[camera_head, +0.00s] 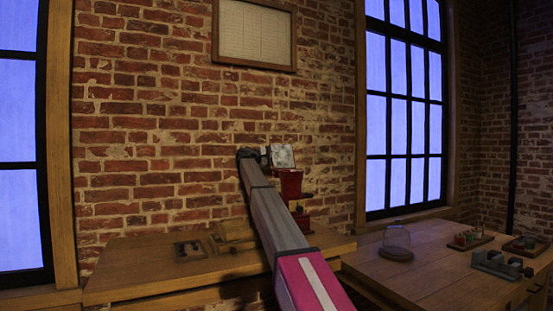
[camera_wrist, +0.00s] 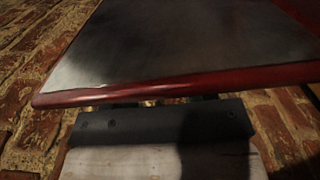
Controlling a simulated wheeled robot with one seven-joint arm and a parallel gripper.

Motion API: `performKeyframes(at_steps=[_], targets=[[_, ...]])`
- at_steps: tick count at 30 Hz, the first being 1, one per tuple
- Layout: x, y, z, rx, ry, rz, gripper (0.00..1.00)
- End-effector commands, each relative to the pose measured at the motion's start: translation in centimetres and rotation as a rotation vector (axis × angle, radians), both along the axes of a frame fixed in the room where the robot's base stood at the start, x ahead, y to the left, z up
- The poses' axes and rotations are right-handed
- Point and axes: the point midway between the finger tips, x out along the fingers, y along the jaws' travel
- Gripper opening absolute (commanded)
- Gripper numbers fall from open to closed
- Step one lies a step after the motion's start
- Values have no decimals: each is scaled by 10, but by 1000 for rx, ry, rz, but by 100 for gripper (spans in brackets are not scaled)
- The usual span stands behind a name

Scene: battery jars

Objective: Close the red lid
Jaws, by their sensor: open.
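The red box (camera_head: 291,186) stands on the wooden bench against the brick wall. Its lid (camera_head: 283,155) is raised above the box, with a pale, shiny face toward the head camera. My gripper (camera_head: 252,154) is just left of the lid at about its height. In the wrist view the lid (camera_wrist: 190,50) fills the upper part, a grey panel with a red rim. The dark end of my gripper (camera_wrist: 160,122) is close under that rim. My gripper is open; its fingertips are mostly hidden, and I cannot tell whether they touch the lid.
A wooden piece (camera_head: 232,236) and a dark tray (camera_head: 190,250) lie on the bench left of the box. A glass dome (camera_head: 397,243), a grey vise-like device (camera_head: 500,264) and small bases with coloured parts (camera_head: 467,240) stand on the right table.

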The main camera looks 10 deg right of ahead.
Motion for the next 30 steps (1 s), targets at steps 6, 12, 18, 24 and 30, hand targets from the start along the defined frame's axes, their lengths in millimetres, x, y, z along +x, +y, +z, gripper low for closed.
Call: performKeyframes(at_steps=[6, 12, 18, 24, 30], targets=[[2, -5, 0, 0, 0, 0, 51], [2, -5, 0, 0, 0, 0, 38], [1, -5, 0, 0, 0, -1, 0], [0, -5, 1, 6, -17, -1, 0], [-5, -7, 6, 30, -90, -1, 0]])
